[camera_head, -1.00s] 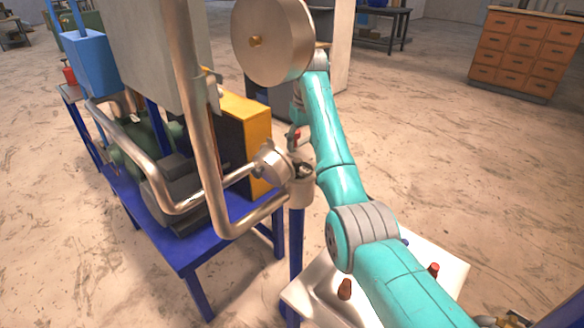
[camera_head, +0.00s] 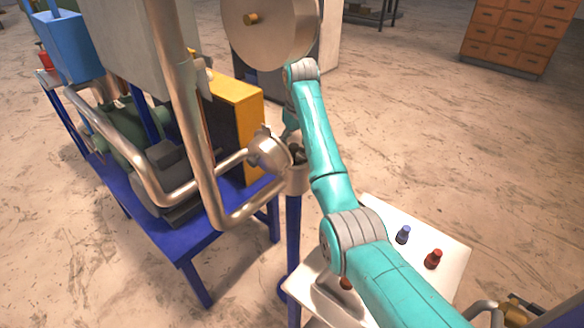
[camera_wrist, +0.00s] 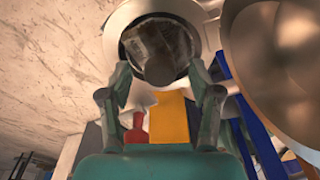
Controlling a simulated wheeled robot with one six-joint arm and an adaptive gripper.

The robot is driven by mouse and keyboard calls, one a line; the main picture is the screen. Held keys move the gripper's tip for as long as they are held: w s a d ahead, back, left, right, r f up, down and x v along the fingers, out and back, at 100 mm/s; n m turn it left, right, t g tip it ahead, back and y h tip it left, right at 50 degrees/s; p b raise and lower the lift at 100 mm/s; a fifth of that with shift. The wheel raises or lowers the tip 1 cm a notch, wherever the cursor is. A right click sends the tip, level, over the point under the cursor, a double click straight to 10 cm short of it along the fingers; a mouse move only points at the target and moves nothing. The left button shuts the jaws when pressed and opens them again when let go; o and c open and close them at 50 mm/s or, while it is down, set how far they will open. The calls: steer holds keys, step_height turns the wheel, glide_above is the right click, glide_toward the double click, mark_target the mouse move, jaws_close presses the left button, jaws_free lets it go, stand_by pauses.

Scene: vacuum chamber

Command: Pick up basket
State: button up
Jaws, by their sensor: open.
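My gripper (camera_wrist: 160,65) is open in the wrist view, one finger on each side of a round metal opening (camera_wrist: 111,33). The gap between the fingers looks empty, and I cannot tell whether either finger touches the rim. In the head view my arm reaches to the small metal cup-shaped fitting (camera_head: 293,180) at the pipe end; my fingertips are mostly hidden there.
A large metal disc (camera_head: 272,32) stands just above and behind my wrist. Bent metal pipes (camera_head: 188,110) and a yellow-black box (camera_head: 235,110) crowd the left on a blue table (camera_head: 185,245). A white table (camera_head: 440,240) holds a blue-capped (camera_head: 403,235) and a red (camera_head: 433,259) small piece.

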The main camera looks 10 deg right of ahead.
mark_target(299, 157)
steer(key=f, duration=0.3)
steer(key=shift+w, duration=0.2)
steer(key=shift+r, duration=0.1)
jaws_close()
steer(key=shift+r, duration=0.15)
